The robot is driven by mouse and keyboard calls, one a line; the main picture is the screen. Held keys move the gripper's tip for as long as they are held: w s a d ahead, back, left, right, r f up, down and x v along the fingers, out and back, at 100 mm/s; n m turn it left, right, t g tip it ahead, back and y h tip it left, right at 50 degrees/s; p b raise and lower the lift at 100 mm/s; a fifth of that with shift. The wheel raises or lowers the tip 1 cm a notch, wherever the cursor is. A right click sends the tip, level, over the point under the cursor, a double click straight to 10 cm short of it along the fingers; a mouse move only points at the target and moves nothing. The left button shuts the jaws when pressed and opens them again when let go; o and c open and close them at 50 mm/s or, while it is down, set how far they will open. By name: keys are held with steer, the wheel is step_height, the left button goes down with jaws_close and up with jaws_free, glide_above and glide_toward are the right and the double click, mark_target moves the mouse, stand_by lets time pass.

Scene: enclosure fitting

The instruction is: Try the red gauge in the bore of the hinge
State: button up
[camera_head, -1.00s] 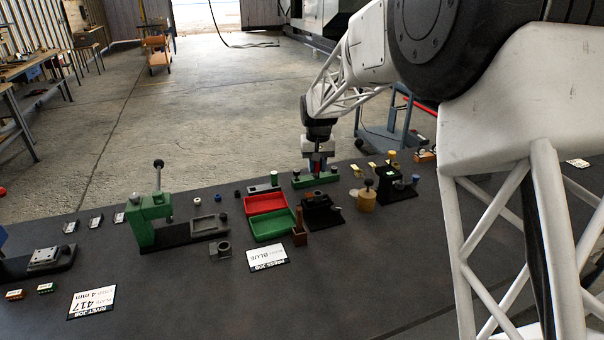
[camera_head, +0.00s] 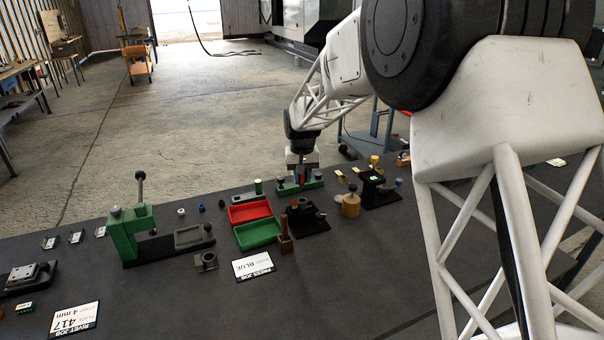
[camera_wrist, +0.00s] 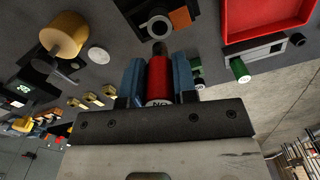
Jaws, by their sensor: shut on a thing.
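My gripper (camera_head: 302,178) is shut on the red gauge (camera_wrist: 158,80), which sits between the blue fingers in the wrist view. Its end, marked "NO", faces the camera, and its dark tip points away. In the head view the gripper appears at a green bar fixture (camera_head: 286,188) with dark knobs; its height above it is hard to judge. A black block (camera_head: 304,217) with a round, ringed opening stands nearer; its ring (camera_wrist: 159,27) shows beyond the gauge tip in the wrist view. I cannot tell for certain which part is the hinge. The gauge is apart from that ring.
Red (camera_head: 250,213) and green (camera_head: 258,234) trays lie left of the black block. A brass cylinder (camera_head: 351,205) stands right.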

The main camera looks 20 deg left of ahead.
mark_target(302, 189)
steer(key=shift+f, duration=1.6)
steer(key=shift+f, duration=0.9)
stand_by(2.5)
steer(key=shift+r, duration=0.2)
steer(key=shift+r, duration=0.6)
steer(key=shift+r, duration=0.15)
stand_by(0.4)
stand_by(1.6)
